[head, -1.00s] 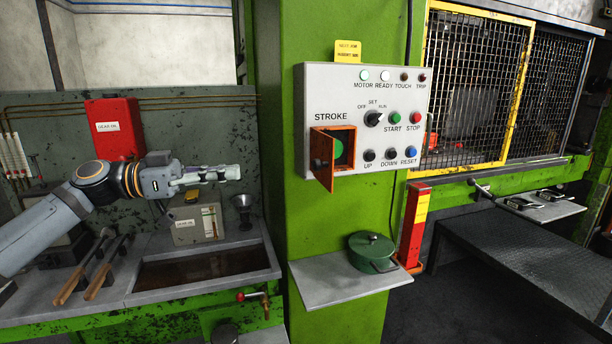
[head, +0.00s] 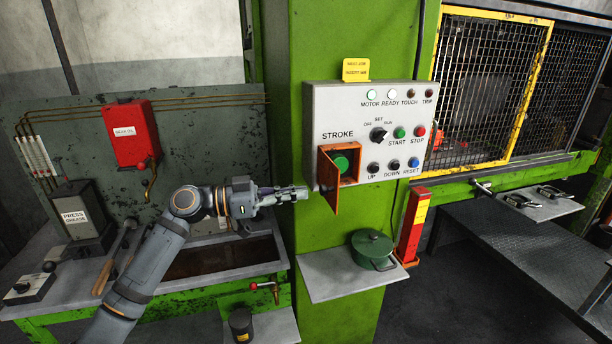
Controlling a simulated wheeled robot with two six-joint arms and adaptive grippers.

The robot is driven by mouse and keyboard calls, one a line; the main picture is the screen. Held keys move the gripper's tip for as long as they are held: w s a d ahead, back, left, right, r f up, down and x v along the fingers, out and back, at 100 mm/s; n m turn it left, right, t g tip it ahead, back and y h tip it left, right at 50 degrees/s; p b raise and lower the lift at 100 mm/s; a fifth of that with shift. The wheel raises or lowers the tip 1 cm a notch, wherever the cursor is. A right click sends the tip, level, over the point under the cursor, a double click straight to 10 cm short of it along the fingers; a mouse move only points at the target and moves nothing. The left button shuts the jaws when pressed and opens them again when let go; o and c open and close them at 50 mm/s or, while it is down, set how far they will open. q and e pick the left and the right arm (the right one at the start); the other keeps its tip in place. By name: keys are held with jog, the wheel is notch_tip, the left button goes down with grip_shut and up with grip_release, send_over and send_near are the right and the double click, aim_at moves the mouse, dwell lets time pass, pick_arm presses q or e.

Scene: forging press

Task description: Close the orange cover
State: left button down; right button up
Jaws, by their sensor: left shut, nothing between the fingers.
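The orange cover (head: 329,180) is a hinged door on the STROKE box at the lower left of the grey control panel. It stands open, swung out on its left side, and the green button (head: 341,164) inside the orange frame shows. My left gripper (head: 304,194) is shut and empty. It points right, with its fingertips just left of the cover's lower part in the picture; I cannot tell whether they touch it. My right gripper is not in view.
The control panel (head: 372,108) on the green column carries several lamps, buttons and a selector knob. Below it a grey shelf (head: 330,285) holds a green lidded pot (head: 371,249). A sink (head: 220,258) lies beneath my left arm.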

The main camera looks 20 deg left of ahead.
pick_arm(q)
jog(key=p+x, duration=0.1)
jog(key=x, duration=0.1)
jog(key=shift+w+d, duration=0.15)
jog(key=shift+d, duration=0.1)
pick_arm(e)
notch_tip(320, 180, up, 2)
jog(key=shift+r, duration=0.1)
